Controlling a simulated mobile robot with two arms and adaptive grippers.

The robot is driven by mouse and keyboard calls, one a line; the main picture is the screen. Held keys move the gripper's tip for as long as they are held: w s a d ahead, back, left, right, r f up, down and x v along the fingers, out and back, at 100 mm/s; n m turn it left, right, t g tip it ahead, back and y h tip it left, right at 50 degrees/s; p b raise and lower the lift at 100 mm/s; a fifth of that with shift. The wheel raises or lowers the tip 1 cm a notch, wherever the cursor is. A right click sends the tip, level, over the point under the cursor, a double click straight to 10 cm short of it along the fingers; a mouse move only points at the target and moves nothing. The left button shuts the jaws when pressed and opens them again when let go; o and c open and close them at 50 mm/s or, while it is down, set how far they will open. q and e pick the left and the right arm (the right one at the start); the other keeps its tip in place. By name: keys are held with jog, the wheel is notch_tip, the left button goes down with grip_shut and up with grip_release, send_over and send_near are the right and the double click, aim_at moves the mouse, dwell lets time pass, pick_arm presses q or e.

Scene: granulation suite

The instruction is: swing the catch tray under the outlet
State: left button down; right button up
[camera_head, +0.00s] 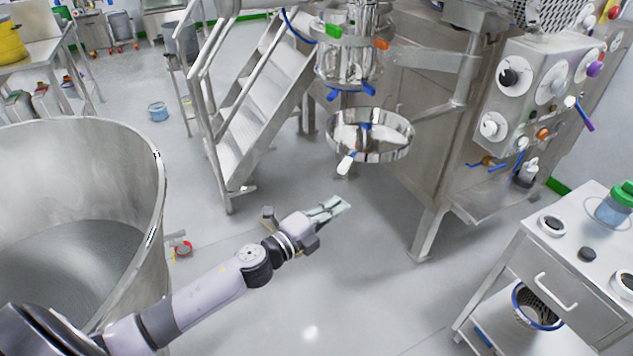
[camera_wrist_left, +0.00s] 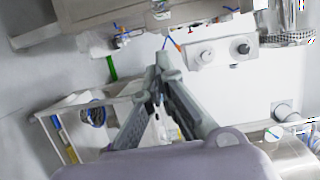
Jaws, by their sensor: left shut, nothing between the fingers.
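The catch tray (camera_head: 384,148) is a round, shiny steel dish in the head view. It hangs below the outlet (camera_head: 346,78), a steel cylinder with blue, green and orange fittings. The tray looks slightly right of the outlet's middle. A white-tipped handle (camera_head: 346,162) sticks out from the tray's front toward the lower left. My left gripper (camera_head: 342,208) is shut and empty, below and apart from the handle. Its fingers also show in the left wrist view (camera_wrist_left: 163,62), where I cannot make out the tray. My right gripper is not in view.
A large steel bowl (camera_head: 160,190) stands at the left, beside my left arm. Steel steps (camera_head: 262,95) rise behind. A control panel (camera_head: 545,85) is at the right, above a trolley (camera_head: 560,262) with a drawer. The grey floor in the middle is clear.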

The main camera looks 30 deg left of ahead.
pick_arm(q)
jog(key=w+p, duration=0.2)
jog(key=w, duration=0.7)
jog(key=shift+w, duration=0.25)
jog(key=shift+a, duration=0.15)
